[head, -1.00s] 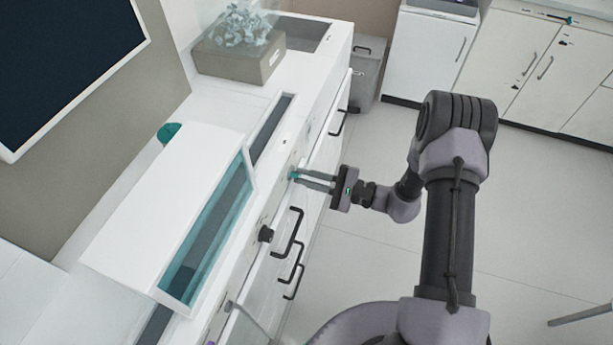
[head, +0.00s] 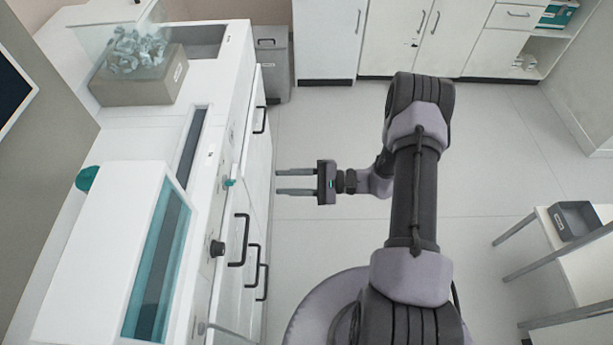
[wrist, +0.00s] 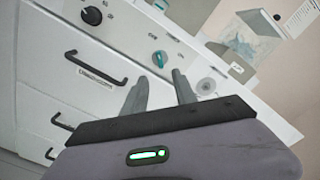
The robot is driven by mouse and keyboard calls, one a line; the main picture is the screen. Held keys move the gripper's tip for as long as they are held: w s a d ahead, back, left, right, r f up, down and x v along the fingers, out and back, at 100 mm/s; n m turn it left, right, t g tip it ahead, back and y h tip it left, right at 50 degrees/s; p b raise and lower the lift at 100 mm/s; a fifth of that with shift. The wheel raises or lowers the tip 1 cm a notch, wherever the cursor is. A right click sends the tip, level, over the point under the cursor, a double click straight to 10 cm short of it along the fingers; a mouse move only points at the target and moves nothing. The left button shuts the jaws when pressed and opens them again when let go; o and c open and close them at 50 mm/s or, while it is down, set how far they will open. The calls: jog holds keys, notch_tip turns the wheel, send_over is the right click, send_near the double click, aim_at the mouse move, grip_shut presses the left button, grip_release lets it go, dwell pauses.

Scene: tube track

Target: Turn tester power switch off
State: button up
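A teal knob (head: 229,183), which looks like the power switch, sits on the front panel of the white tester (head: 85,255). In the wrist view the teal knob (wrist: 160,59) shows beyond my fingertips, with small labels around it. I cannot read for sure which label it points to. My gripper (head: 278,182) is open, with a clear gap between its two fingers and nothing in it. It is level with the knob in the head view but apart from it, to its right. In the wrist view my gripper (wrist: 160,78) frames the knob without touching it.
A black knob (head: 217,248) sits nearer on the same panel. Black drawer handles (head: 239,240) stick out below. A grey box (head: 140,88) stands at the bench's far end. A small table with a grey bin (head: 575,220) is at right. The floor around my arm is clear.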

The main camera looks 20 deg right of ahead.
jog(key=v, duration=0.5)
jog(key=shift+s+d+p, duration=0.1)
jog(key=shift+d+p, duration=0.2)
jog(key=s+a+r+n+g+h, duration=0.2)
jog(key=a+r+n+g+h, duration=0.15)
jog(key=r, duration=0.45)
jog(key=s+a+r+n+g+h, duration=0.2)
jog(key=s+a+r+n+g, duration=0.15)
jog(key=r, duration=0.35)
jog(key=s+r+n+t+h, duration=0.1)
jog(key=s+r+t+h, duration=0.5)
jog(key=s+r+h, duration=0.3)
notch_tip(320, 180, up, 5)
jog(key=shift+s+f+t, duration=0.25)
jog(key=shift+s+t, duration=0.05)
jog(key=shift+s, duration=0.95)
jog(key=shift+a+h, duration=0.1)
jog(key=shift+h, duration=0.15)
